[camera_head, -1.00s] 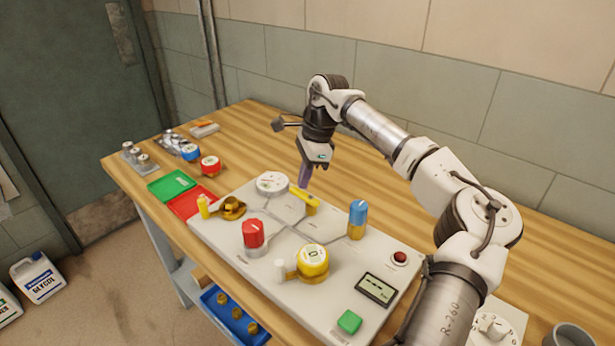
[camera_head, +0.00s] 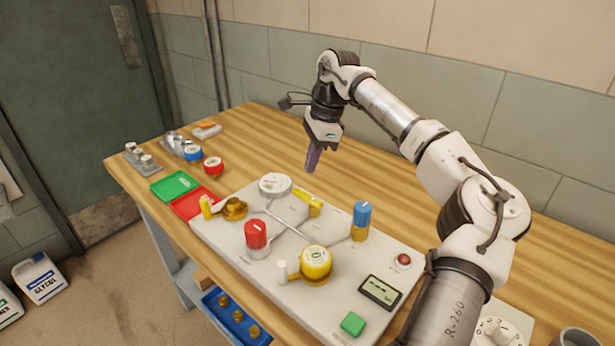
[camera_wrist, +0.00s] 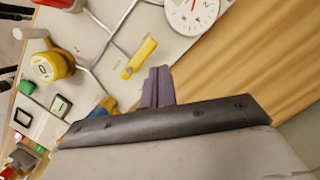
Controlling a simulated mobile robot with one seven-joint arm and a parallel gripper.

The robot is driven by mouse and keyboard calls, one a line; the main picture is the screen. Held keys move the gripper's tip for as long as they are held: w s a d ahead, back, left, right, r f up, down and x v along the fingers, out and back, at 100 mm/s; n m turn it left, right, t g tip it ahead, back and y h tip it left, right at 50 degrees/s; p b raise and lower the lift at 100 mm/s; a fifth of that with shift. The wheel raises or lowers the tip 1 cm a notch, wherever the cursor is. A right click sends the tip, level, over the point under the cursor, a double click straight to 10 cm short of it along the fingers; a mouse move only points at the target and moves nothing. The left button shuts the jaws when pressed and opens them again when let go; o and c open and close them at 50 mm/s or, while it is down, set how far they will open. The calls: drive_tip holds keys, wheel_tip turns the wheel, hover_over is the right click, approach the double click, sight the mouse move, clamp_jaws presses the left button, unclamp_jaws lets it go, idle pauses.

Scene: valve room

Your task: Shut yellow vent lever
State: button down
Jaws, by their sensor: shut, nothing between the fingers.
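A yellow lever (camera_head: 308,202) lies on the light grey panel (camera_head: 225,263), just right of the white round gauge. It also shows in the wrist view (camera_wrist: 140,58), slanting between pipe lines. A second, smaller yellow handle (camera_head: 206,206) sits on a brass valve (camera_head: 234,208) at the panel's left end. I cannot read which label says vent. My gripper (camera_head: 313,162) points down above the far side of the panel, behind and above the longer lever and apart from it. Its purple fingers (camera_wrist: 157,88) are together, with nothing between them.
The gauge (camera_head: 275,185), a red knob (camera_head: 256,234), a yellow round valve (camera_head: 315,262) and a blue-topped knob (camera_head: 360,220) stand around the lever. A red button (camera_head: 403,261) and green button (camera_head: 352,324) are at the right. Bare bench lies behind the panel.

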drive_tip(key=v, duration=0.9)
